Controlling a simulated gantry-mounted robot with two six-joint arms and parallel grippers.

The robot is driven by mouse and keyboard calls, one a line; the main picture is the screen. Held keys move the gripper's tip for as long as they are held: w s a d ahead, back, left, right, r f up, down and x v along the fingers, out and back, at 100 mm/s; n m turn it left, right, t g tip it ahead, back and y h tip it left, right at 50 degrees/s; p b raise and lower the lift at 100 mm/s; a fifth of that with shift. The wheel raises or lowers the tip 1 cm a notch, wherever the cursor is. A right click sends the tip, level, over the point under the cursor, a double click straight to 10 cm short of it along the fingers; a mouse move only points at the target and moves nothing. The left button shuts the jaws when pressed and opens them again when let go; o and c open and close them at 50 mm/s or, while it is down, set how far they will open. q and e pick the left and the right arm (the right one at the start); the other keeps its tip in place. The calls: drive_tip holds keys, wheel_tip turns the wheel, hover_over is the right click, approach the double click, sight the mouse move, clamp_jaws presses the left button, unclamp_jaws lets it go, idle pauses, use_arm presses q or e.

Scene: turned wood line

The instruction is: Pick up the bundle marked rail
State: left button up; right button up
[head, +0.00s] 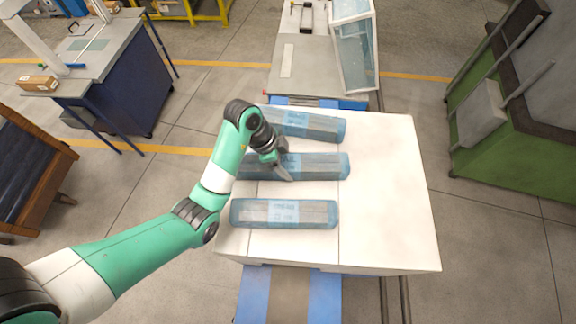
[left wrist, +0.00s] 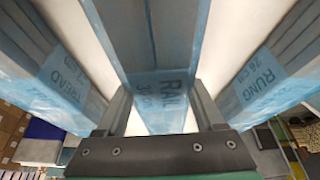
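Three blue-wrapped bundles of wood lie side by side on the white table top. The middle bundle is the rail bundle (head: 318,167); its label reads RAIL in the left wrist view (left wrist: 168,100). My left gripper (head: 284,170) is over this bundle, pointing down. In the left wrist view its two fingers (left wrist: 160,100) stand apart, one on each side of the rail bundle; firm contact does not show. The bundle appears to rest on the table. My right gripper is not in view.
The far bundle (head: 312,124) and near bundle (head: 283,214) flank the middle one. The right part of the white table (head: 390,190) is clear. A green machine (head: 520,120) stands to the right.

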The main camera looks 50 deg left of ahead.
use_arm(q)
clamp_jaws()
drive_tip(key=shift+r, duration=0.15)
